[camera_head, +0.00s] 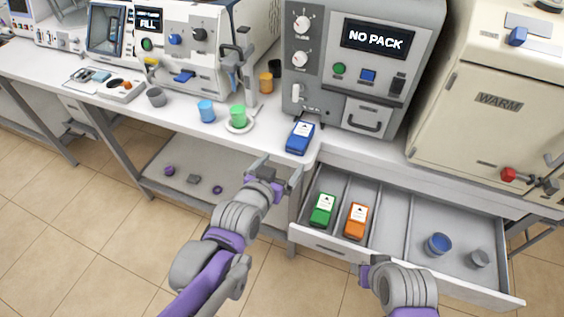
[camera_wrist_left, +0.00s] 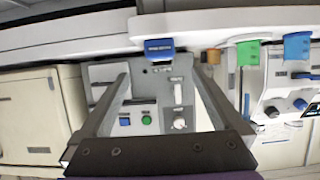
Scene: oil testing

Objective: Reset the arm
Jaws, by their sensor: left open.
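My left gripper (camera_head: 276,174) is open and empty. It is in front of the bench edge, below the blue pack (camera_head: 300,137) in the head view. In the left wrist view its two fingers (camera_wrist_left: 160,82) are spread with nothing between them, and the blue pack (camera_wrist_left: 159,48) appears beyond them. My right gripper (camera_head: 368,272) is low in the head view, near the open drawer's front edge. Its fingers are mostly hidden by its wrist, so its opening does not show.
On the bench are a light-blue cup (camera_head: 206,111), a green cup (camera_head: 238,117) and the "NO PACK" machine (camera_head: 355,70).

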